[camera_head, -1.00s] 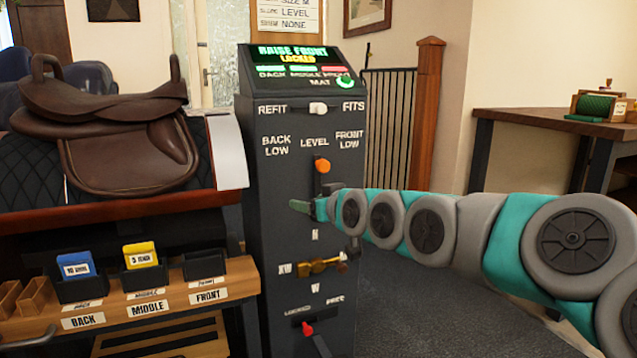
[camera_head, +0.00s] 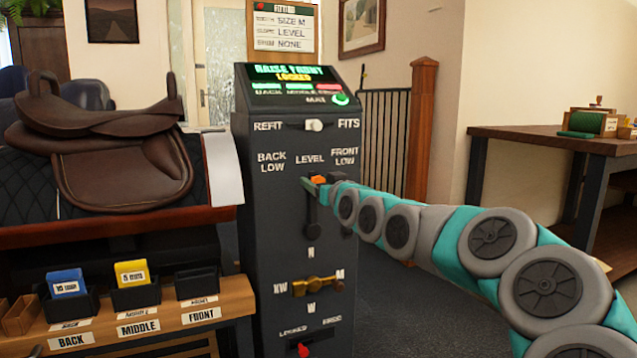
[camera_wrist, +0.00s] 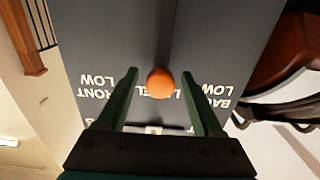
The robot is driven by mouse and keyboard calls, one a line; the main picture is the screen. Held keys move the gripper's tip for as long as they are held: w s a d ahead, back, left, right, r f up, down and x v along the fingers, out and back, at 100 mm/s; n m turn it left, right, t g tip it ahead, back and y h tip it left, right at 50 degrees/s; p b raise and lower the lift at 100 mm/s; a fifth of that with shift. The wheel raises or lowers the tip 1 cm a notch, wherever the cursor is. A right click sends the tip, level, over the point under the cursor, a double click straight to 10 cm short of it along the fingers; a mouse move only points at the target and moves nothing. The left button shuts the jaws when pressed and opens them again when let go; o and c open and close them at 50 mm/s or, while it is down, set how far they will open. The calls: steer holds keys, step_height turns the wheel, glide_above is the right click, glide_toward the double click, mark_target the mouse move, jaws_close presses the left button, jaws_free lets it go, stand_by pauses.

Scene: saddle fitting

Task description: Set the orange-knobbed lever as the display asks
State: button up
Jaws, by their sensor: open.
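The orange knob (camera_head: 318,180) tops a dark lever (camera_head: 311,215) on the front of the black console (camera_head: 255,215). It stands under the word LEVEL, between BACK LOW and FRONT LOW. In the wrist view the orange knob (camera_wrist: 160,83) sits between the two green fingers of my gripper (camera_wrist: 161,80), with a gap on each side. The fingers are open.
A brass handle (camera_head: 318,286) and a red-tipped lever (camera_head: 303,349) are lower on the console. A white-knobbed switch (camera_head: 314,125) sits above, between REFIT and FITS. A saddle (camera_head: 105,150) and a shim shelf (camera_head: 130,328) stand left; a wooden table (camera_head: 545,134) stands right.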

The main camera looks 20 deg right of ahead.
steer(key=shift+w, duration=0.1)
jaws_close()
stand_by(0.6)
stand_by(0.8)
